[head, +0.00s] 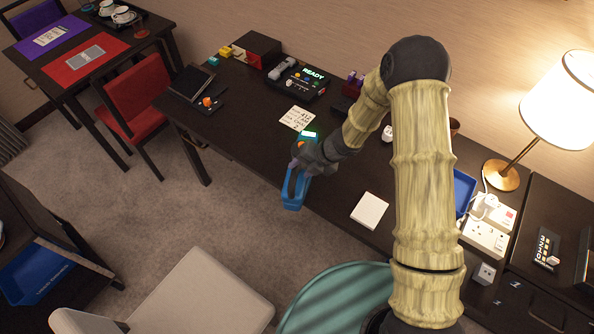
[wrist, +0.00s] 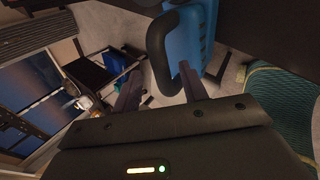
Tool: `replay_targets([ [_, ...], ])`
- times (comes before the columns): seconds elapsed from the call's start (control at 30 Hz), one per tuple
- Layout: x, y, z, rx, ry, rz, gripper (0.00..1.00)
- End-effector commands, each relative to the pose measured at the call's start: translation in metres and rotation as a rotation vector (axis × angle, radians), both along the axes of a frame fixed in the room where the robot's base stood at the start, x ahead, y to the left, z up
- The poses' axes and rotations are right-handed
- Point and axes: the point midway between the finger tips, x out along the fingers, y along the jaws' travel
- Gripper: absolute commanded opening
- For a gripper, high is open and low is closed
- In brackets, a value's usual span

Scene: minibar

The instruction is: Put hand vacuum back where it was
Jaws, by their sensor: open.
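The blue hand vacuum (head: 292,200) is at the front edge of the dark desk, its blue end reaching out over the floor side. A lit green patch and an orange spot show at its far end. My gripper (head: 303,165) is at the vacuum and covers its middle. In the wrist view the vacuum (wrist: 190,35) is at the top, with its dark handle loop (wrist: 158,45) reaching down between the fingers. My gripper (wrist: 158,85) is open there, its fingers apart. I cannot tell whether a finger touches the handle, or how the vacuum is supported.
A blue tray (head: 463,190), sockets (head: 487,235) and a lamp (head: 560,100) stand right. A teal chair (head: 335,300) is in front.

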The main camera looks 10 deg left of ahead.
Motion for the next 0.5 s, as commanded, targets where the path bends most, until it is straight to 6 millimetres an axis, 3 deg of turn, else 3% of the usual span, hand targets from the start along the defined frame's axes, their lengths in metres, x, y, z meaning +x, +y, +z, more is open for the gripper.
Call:
replay_targets([
  [0.3,-0.001,-0.034,0.052,-0.001,-0.004,-0.001,0.43],
  [0.5,-0.002,-0.045,0.067,-0.001,-0.001,0.001,0.43],
])
